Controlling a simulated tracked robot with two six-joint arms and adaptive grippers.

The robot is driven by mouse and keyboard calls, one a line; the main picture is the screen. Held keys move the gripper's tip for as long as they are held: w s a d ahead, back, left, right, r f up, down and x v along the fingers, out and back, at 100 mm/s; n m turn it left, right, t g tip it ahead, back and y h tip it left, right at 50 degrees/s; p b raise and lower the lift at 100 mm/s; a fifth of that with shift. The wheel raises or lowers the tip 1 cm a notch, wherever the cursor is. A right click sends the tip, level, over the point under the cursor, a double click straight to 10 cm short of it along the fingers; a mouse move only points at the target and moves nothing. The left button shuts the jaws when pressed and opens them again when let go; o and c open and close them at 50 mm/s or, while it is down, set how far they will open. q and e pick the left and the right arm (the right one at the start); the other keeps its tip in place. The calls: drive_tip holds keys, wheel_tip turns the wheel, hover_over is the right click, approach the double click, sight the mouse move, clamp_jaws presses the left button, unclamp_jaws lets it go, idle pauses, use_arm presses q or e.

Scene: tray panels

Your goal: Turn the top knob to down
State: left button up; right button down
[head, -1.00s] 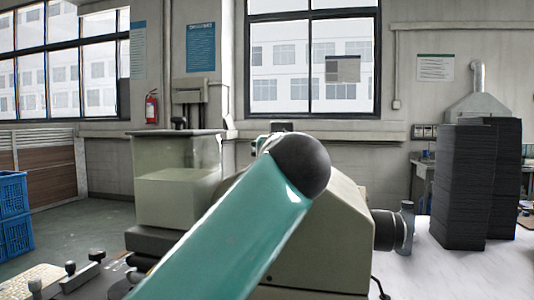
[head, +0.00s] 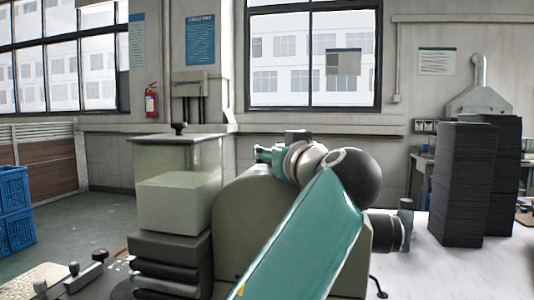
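A small dark knob (head: 179,128) stands on the lid of a clear box (head: 150,160) left of centre. At the lower left edge, dark ball-ended knobs or levers (head: 99,255) rise from a grey panel (head: 88,275), partly cut off by the frame. I cannot tell which of these is the top knob, nor its setting. A large teal arm link of mine with a dark ball-shaped joint crosses the centre and hides part of the khaki machine (head: 240,220). Neither gripper can be made out.
A black cylinder (head: 388,232) juts from the machine's right side above the white tabletop (head: 430,275). Tall dark stacks (head: 463,185) stand at the right. Blue crates (head: 15,210) are on the floor at left.

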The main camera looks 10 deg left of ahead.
use_arm(q)
drive_tip(key=o, duration=0.5)
drive_tip(key=shift+w+f, duration=0.1)
drive_tip(key=shift+f, duration=0.05)
drive_tip(key=shift+c, duration=0.2)
